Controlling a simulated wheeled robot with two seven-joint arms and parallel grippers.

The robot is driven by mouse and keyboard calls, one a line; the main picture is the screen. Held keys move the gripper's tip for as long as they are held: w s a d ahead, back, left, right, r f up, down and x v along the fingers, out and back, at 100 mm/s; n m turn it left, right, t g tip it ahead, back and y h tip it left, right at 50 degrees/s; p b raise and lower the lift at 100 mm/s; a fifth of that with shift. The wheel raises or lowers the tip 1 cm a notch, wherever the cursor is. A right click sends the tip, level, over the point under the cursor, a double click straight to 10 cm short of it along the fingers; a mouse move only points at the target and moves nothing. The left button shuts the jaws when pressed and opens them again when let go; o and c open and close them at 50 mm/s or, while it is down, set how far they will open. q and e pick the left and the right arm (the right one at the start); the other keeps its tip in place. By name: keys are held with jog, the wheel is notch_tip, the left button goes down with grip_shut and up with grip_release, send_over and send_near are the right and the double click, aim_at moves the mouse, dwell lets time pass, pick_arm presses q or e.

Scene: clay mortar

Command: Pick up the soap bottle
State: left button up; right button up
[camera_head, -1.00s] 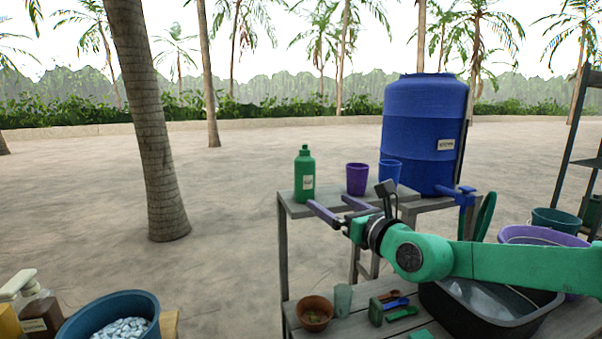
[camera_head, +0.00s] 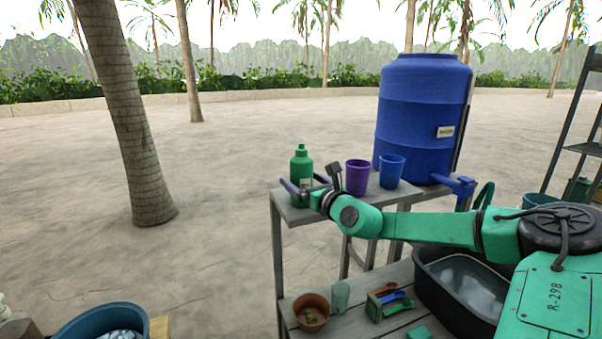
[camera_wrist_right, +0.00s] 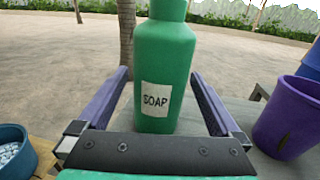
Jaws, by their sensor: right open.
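The green soap bottle (camera_head: 301,170) stands upright on the left end of the upper grey shelf (camera_head: 330,208). Its white label reads SOAP in the right wrist view (camera_wrist_right: 162,70). My right gripper (camera_head: 304,188) is open, with one purple finger on each side of the bottle. In the right wrist view the fingers (camera_wrist_right: 160,95) show visible gaps to the bottle on both sides. The lower part of the bottle is partly hidden by the gripper in the head view. My left gripper is not in view.
A purple cup (camera_head: 357,178) and a blue cup (camera_head: 391,171) stand just right of the gripper. A large blue water barrel (camera_head: 422,115) is behind them. Below are a clay pot (camera_head: 311,312), a black basin (camera_head: 430,284) and small scoops. Open sand lies left.

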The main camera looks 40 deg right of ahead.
aim_at(296, 174)
jog(key=shift+w+r+p, duration=0.4)
jog(key=shift+w+p, duration=0.05)
jog(key=shift+p, duration=0.05)
jog(key=shift+w+p, duration=0.3)
jog(key=shift+w, duration=0.05)
jog(key=shift+w+d+f+p, duration=0.1)
jog(key=shift+w+d+p, duration=0.1)
jog(key=shift+w, duration=0.2)
jog(key=shift+w+d+f+p, duration=0.1)
jog(key=shift+w+p, duration=0.1)
jog(key=shift+w, duration=0.15)
jog(key=shift+w+d+f, duration=0.1)
jog(key=shift+w+f, duration=0.05)
jog(key=shift+w, duration=0.15)
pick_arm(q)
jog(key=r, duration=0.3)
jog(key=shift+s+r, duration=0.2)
pick_arm(e)
jog(key=shift+s, duration=0.1)
jog(key=c, duration=0.5)
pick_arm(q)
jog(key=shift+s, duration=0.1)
pick_arm(e)
grip_shut()
